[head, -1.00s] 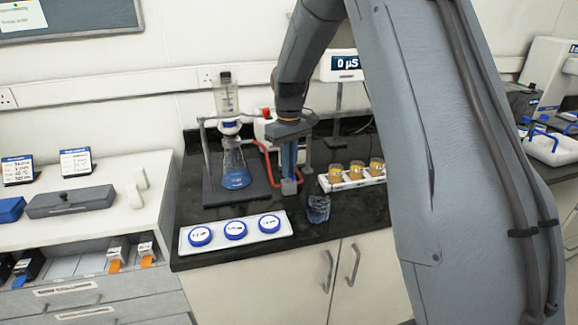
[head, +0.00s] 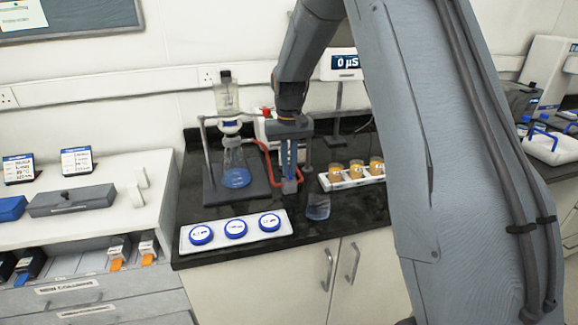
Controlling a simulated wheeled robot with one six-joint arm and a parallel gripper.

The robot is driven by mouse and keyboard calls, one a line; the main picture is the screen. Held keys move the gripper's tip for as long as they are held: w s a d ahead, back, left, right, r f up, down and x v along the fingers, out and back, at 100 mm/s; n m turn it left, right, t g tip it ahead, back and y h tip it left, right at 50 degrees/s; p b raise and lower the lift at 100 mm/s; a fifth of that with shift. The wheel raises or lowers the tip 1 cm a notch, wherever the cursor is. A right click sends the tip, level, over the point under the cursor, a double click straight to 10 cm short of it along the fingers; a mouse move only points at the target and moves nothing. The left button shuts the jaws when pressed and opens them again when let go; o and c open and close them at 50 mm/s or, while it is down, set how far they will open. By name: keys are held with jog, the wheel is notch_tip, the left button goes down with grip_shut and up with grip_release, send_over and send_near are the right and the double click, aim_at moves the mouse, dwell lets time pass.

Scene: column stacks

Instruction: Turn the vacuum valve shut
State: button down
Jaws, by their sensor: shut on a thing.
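My gripper (head: 289,184) points straight down at the right edge of the dark filtration stand (head: 212,190). It is shut, with its fingertips at a small grey fitting by the red hose; I take this for the vacuum valve, mostly hidden by the fingers. The red hose (head: 266,160) curves from the flask neck to this spot. The conical flask (head: 236,174) holds blue liquid and stands upright on the stand, under a clear filter funnel (head: 226,97). The valve's handle angle cannot be made out.
A white tray with blue-lidded dishes (head: 181,247) lies at the bench's front left. A small glass beaker (head: 317,208) stands right of my gripper, before a rack of amber jars (head: 328,186). A meter (head: 341,66) stands behind. My arm hides the right side.

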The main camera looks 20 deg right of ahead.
jog(key=c, duration=1.8)
grip_release()
jog(key=shift+c, duration=0.2)
